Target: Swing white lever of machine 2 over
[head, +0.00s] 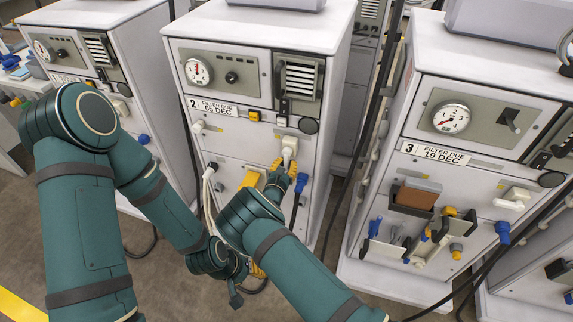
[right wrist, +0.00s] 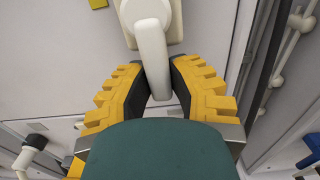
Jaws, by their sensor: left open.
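Machine 2 (head: 225,150) stands in the middle of the head view, labelled "2 FILTER DUE 05 DEC". Its white lever (head: 289,147) is on the front panel, right of centre. In the right wrist view the lever (right wrist: 156,62) points down from its pale mount, between the two yellow fingers. My right gripper (head: 284,165) has its dark pads close against both sides of the lever (right wrist: 157,80); it appears shut on it. My left gripper (head: 256,270) is open, low in front of machine 2, partly hidden by my right forearm.
Machine 3 (head: 395,175) stands to the right, with a pocket of tools on its front. Machine 1 (head: 120,60) stands at the left. White hoses (head: 207,190) hang on machine 2's left side. Dark cables (head: 375,100) run between machines 2 and 3.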

